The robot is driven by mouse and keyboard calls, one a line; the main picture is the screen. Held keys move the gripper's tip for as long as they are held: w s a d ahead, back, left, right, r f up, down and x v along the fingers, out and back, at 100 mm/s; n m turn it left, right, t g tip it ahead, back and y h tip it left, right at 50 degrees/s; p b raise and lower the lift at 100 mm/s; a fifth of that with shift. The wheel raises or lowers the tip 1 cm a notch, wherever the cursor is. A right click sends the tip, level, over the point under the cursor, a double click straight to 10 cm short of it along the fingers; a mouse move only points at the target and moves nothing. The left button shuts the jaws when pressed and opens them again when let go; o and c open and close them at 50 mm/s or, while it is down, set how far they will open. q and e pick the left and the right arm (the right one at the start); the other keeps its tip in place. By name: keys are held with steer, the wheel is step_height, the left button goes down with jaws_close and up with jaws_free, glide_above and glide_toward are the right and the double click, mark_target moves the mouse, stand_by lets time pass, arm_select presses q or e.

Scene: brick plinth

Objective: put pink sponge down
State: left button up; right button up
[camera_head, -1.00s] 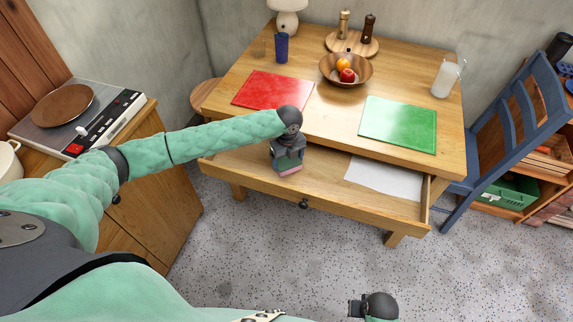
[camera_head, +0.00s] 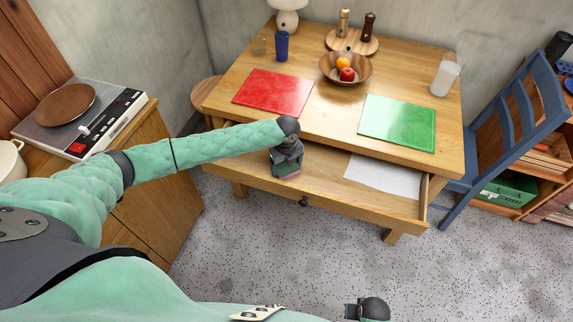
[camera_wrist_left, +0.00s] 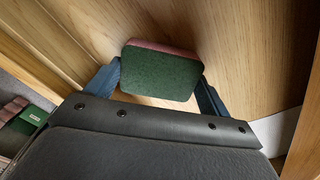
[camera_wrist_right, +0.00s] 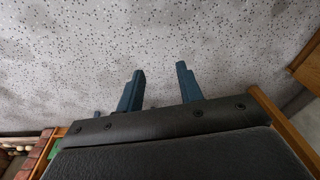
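The pink sponge (camera_wrist_left: 162,70) has a pink layer and a dark green layer. In the left wrist view it sits between the two blue fingers of my left gripper (camera_wrist_left: 160,84), which lie against its sides. In the head view my left gripper (camera_head: 287,162) points down into the open drawer (camera_head: 330,190), with the sponge (camera_head: 290,176) low at its fingertips. I cannot tell whether the sponge touches the drawer floor. My right gripper (camera_wrist_right: 158,85) is open and empty above the speckled floor; it also shows at the bottom of the head view (camera_head: 352,310).
White paper (camera_head: 385,176) lies in the drawer's right part. On the table above are a red mat (camera_head: 272,92), a green mat (camera_head: 398,123), a fruit bowl (camera_head: 346,78), a blue cup (camera_head: 282,46) and a jug (camera_head: 445,78). A blue chair (camera_head: 515,125) stands right.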

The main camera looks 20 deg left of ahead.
mark_target(287, 167)
arm_select(q)
steer(key=o, duration=0.4)
steer(key=shift+c, duration=0.2)
arm_select(e)
steer(key=shift+w, duration=0.1)
arm_select(q)
steer(key=shift+r, duration=0.1)
steer(key=shift+r, duration=0.2)
step_height(287, 167, up, 12)
steer(key=b, duration=0.2)
arm_select(e)
step_height(287, 167, up, 10)
steer(key=w, duration=0.1)
steer(key=shift+a, duration=0.45)
arm_select(q)
steer(key=shift+f, duration=0.15)
arm_select(e)
steer(key=shift+f, duration=0.1)
